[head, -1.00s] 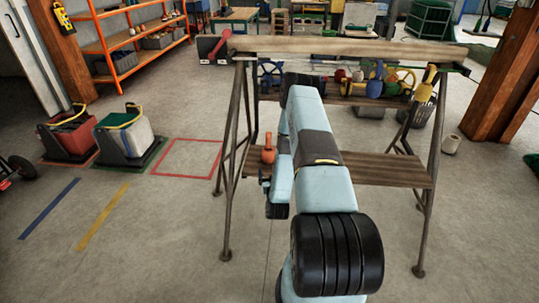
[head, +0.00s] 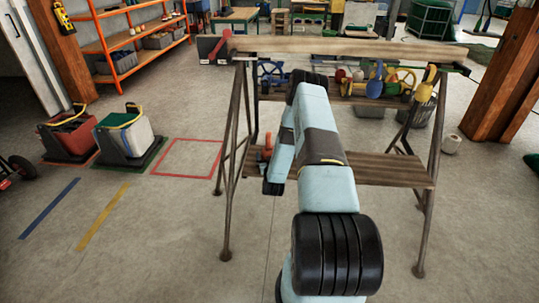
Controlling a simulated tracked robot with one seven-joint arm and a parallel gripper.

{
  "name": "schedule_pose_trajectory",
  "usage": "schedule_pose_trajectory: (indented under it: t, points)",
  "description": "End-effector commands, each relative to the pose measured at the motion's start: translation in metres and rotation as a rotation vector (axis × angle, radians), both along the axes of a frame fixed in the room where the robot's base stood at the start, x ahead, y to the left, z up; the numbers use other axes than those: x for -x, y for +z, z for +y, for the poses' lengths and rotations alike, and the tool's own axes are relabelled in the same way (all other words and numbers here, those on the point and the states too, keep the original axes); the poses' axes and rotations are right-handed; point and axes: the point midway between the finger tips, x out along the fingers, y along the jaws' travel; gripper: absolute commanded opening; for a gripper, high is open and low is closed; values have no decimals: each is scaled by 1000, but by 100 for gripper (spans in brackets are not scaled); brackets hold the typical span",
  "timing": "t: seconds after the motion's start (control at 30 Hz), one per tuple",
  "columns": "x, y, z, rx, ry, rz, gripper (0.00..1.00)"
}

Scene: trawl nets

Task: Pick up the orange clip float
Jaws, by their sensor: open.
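The orange clip float (head: 264,153) stands on the left part of the lower wooden shelf of the trestle stand in the head view. It is small, with a rounded body and a narrower top.
The lower shelf (head: 390,172) is bare to the right of my arm. A thick wooden beam (head: 350,47) spans the stand's top. Blue and yellow wheels and floats fill a rack behind. Two bins (head: 124,135) stand left, beside an empty red floor square (head: 187,157).

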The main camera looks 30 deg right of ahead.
Motion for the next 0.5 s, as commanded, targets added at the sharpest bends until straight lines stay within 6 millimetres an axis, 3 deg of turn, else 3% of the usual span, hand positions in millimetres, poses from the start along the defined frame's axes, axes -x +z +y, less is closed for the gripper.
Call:
schedule_pose_trajectory:
  t: [0.3,0.5]
  points:
    - [-5,0,-2,0,0,0,100]
    - [-5,0,-2,0,0,0,81]
